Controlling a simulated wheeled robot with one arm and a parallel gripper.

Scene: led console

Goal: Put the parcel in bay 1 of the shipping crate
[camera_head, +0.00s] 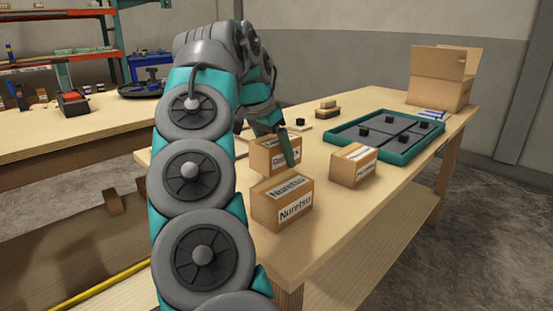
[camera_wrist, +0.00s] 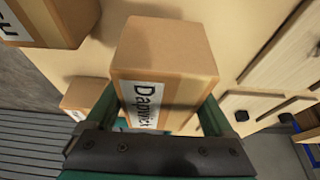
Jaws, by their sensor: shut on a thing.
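My gripper (camera_head: 278,148) is shut on a brown cardboard parcel (camera_head: 268,160) with a white label, near the table's left edge. In the wrist view, the parcel (camera_wrist: 165,55) sits between the two teal fingers, its printed label facing my gripper (camera_wrist: 160,108). I cannot tell whether the parcel touches the table. A teal-rimmed, divided dark tray (camera_head: 407,156), which may be the shipping crate, lies toward the right rear. Small black blocks show in its sections. I cannot read any bay number.
A cardboard box labelled Nuretsu (camera_head: 282,204) stands in front of the held parcel, and another labelled box (camera_head: 353,166) stands to its right. An open carton (camera_head: 437,88) is at the far end. Small wooden pieces (camera_head: 328,109) lie behind. Bare tabletop lies along the front right.

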